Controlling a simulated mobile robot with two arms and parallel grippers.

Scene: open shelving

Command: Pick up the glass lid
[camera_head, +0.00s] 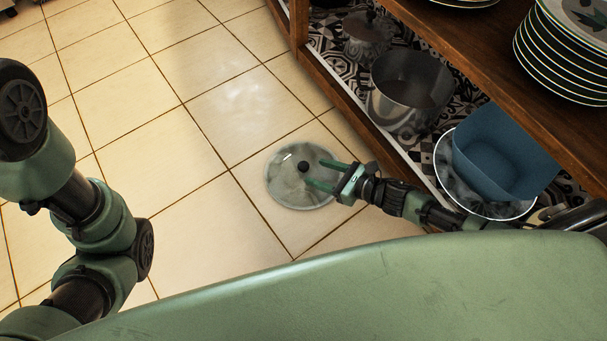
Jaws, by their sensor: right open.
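The glass lid (290,190) shows in the head view as a round, clear disc with a pale rim and a dark knob (303,167) in its middle. It appears to lie on the tiled floor beside the shelving. My right gripper (320,175) comes in from the right, over the lid's right part. Its two green fingers are apart and point left, with the tips close to the knob. Nothing shows between them. I cannot tell the height of the fingers above the lid. My left arm comes in at the left, but its gripper is out of the picture.
Wooden open shelving (555,95) stands at the right. Its lower shelf holds a steel pot (410,95), another lidded pot (366,38) and a blue square bowl (497,155) on a white-rimmed plate (446,178). A plate stack (560,55) stands above. The tiled floor (130,110) at left is clear.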

